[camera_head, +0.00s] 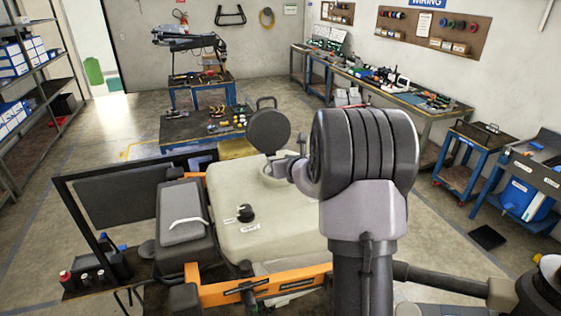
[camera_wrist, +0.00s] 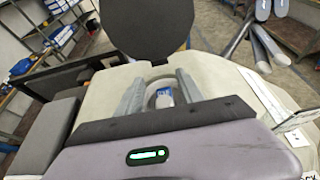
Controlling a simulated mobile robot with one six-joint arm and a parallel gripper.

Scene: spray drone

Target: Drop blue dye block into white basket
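The cream tank (camera_head: 235,205) of the spray drone stands in front of me, its round dark lid (camera_head: 268,130) raised; the lid also shows in the wrist view (camera_wrist: 150,28). In the wrist view my gripper (camera_wrist: 160,76) points down over the tank's opening, its two grey fingers apart. A small blue thing with a pale part, probably the blue dye block (camera_wrist: 164,99), shows between them inside a pale round rim (camera_wrist: 150,88). It appears clear of both fingers. I cannot tell whether this rim is the white basket's. In the head view my arm hides most of the opening.
A dark padded box (camera_head: 181,212) sits left of the tank, and an orange frame bar (camera_head: 265,286) runs along its near side. Small bottles (camera_head: 84,279) stand at lower left.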

